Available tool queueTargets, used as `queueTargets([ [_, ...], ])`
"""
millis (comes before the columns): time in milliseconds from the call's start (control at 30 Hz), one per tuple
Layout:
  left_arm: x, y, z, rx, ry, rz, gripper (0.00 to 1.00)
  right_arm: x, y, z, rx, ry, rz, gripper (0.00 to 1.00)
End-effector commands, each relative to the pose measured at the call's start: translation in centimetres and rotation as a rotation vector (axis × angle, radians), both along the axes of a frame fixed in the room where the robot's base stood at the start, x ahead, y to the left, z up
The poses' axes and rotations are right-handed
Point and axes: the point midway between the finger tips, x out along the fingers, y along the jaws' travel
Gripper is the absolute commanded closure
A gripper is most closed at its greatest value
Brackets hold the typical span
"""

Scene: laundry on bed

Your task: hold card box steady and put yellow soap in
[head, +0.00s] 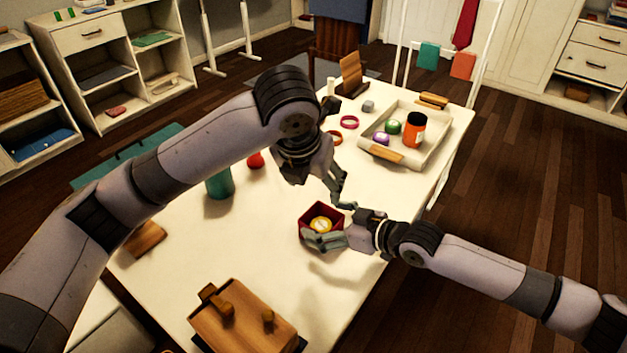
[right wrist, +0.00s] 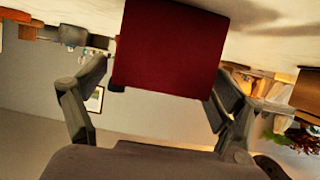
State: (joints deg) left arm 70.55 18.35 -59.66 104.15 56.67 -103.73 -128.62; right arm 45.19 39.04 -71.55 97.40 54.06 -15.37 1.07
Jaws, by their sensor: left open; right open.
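The dark red, open-topped card box (head: 309,217) stands on the white table. The yellow soap (head: 321,225), a round disc, shows inside the box in the head view. My right gripper (head: 334,228) is at the box from the right, its fingers open. In the right wrist view the box (right wrist: 170,50) sits between the two spread fingers, with no clear grip on it. My left gripper (head: 342,194) is open and empty, above the box and just beyond it. The soap is hidden in the right wrist view.
A tray (head: 447,132) holding an orange jar (head: 414,130) and small round items is at the table's far right. A teal cylinder (head: 219,183) and a red item (head: 256,160) stand left. A wooden box (head: 240,325) is at the near edge.

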Motion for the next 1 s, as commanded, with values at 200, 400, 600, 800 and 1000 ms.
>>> queueTargets([
  [200, 0.0, 0.0, 0.0, 0.000, 0.000, 0.000, 0.37, -0.5, -0.8, 0.3, 0.000, 0.000, -0.001, 0.12],
  [400, 0.0, 0.0, 0.0, 0.000, 0.000, 0.000, 0.37, -2.3, -3.6, 1.7, -0.002, 0.001, -0.002, 0.12],
  [600, 0.0, 0.0, 0.0, 0.000, 0.000, 0.000, 0.37, -4.5, -6.5, 3.2, -0.003, -0.001, -0.001, 0.12],
  [800, 0.0, 0.0, 0.0, 0.000, 0.000, 0.000, 0.37, -5.9, -8.4, 4.2, -0.002, 0.001, 0.000, 0.12],
  [1000, 0.0, 0.0, 0.0, 0.000, 0.000, 0.000, 0.37, -6.4, -9.0, 4.6, 0.000, 0.000, 0.000, 0.12],
])
